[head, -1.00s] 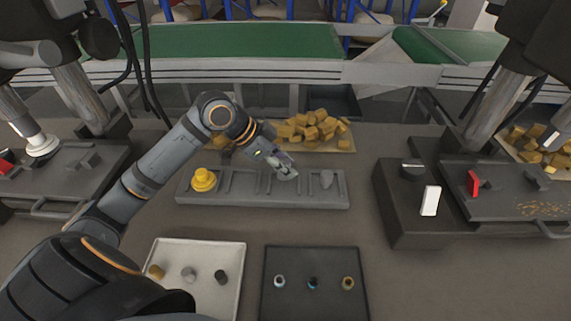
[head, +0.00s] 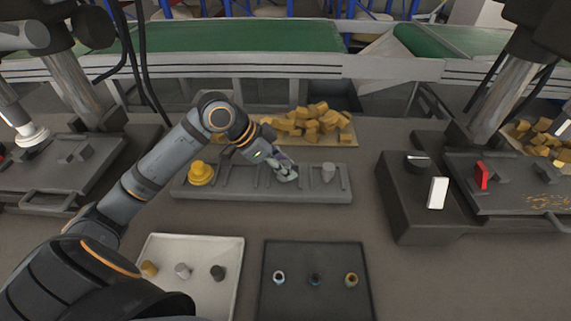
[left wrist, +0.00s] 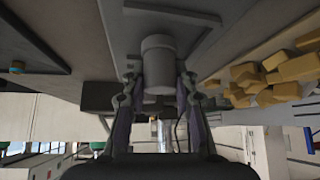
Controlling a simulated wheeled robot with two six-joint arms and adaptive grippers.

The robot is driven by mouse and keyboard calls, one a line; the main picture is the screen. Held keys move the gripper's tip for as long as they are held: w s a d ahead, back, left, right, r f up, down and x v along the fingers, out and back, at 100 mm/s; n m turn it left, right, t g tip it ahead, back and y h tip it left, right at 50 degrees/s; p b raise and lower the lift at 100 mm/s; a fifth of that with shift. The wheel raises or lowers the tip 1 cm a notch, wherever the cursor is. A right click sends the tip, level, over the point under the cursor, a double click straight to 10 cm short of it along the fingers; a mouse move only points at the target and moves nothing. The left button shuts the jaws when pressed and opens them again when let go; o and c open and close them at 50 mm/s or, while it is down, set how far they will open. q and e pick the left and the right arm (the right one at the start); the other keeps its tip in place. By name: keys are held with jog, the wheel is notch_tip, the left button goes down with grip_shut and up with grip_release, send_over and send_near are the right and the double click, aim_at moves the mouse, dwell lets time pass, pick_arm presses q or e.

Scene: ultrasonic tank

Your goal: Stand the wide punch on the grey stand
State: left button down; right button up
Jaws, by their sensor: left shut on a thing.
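A long grey stand (head: 262,194) with several upright dividers lies across the table. My left gripper (head: 285,174) is over the right half of this stand, pointing down at a slant. In the left wrist view the gripper (left wrist: 158,84) is shut on a plain grey cylindrical punch (left wrist: 158,55); I cannot tell for sure whether it is the wide one. The fingers hide most of it in the head view, and whether its lower end touches the stand is unclear.
A white tray (head: 200,302) with several small pieces and a dark tray (head: 315,300) with rings lie in front. Yellow blocks (head: 312,122) are heaped behind the stand. Dark presses stand left and right (head: 420,205). A green conveyor (head: 230,47) runs behind.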

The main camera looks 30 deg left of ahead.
aim_at(286, 163)
pick_arm(q)
jog(key=shift+f, duration=0.25)
jog(key=c, duration=1)
grip_release()
notch_tip(286, 163, up, 10)
jog(key=shift+f, duration=0.2)
jog(key=shift+r, duration=0.2)
